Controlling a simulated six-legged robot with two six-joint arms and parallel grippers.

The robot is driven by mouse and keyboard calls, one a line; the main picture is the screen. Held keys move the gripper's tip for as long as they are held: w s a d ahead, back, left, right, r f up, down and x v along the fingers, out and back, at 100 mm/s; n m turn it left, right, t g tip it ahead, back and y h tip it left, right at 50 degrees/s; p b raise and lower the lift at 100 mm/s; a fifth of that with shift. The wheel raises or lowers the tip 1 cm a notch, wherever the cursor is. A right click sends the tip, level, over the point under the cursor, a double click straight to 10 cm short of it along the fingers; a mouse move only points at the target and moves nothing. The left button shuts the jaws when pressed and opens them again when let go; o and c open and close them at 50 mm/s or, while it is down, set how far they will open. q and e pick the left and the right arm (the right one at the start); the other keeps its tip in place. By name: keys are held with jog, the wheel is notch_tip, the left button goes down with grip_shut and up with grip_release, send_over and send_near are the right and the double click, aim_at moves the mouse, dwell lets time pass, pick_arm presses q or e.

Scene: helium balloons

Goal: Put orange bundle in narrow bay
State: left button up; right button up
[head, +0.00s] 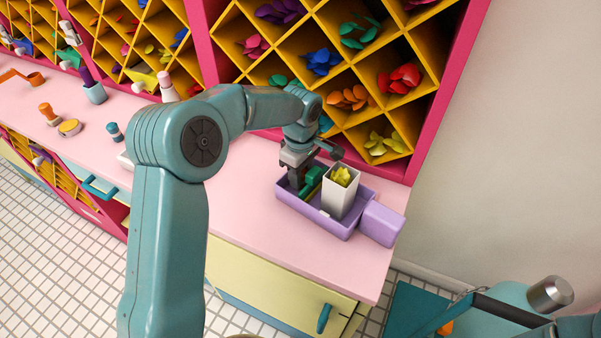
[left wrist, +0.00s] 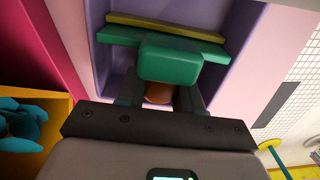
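My left gripper (head: 297,178) points down into the left part of a purple tray (head: 347,232) on the pink counter. In the left wrist view its two dark fingers (left wrist: 160,98) stand apart, with a small brownish-orange thing (left wrist: 158,93) between them. I cannot tell whether they press on it or if it is the orange bundle. A green block (left wrist: 171,60) hides part of it and the fingertips. The green block also shows beside the gripper in the head view (head: 314,176). An orange bundle (head: 350,97) lies in a lattice cubby behind. My right gripper is not in view.
A white upright box (head: 339,197) with a yellow bundle (head: 343,176) stands in the tray's right part. A lilac block (head: 382,223) adjoins the tray's right end. Yellow lattice shelves (head: 330,58) hold coloured bundles.

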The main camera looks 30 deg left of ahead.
pick_arm(q)
jog(key=o, duration=0.3)
jog(key=shift+o, duration=0.2)
jog(key=shift+r, duration=0.25)
notch_tip(320, 180, up, 12)
jog(key=shift+w+a+f, duration=0.1)
jog(key=shift+s, duration=0.2)
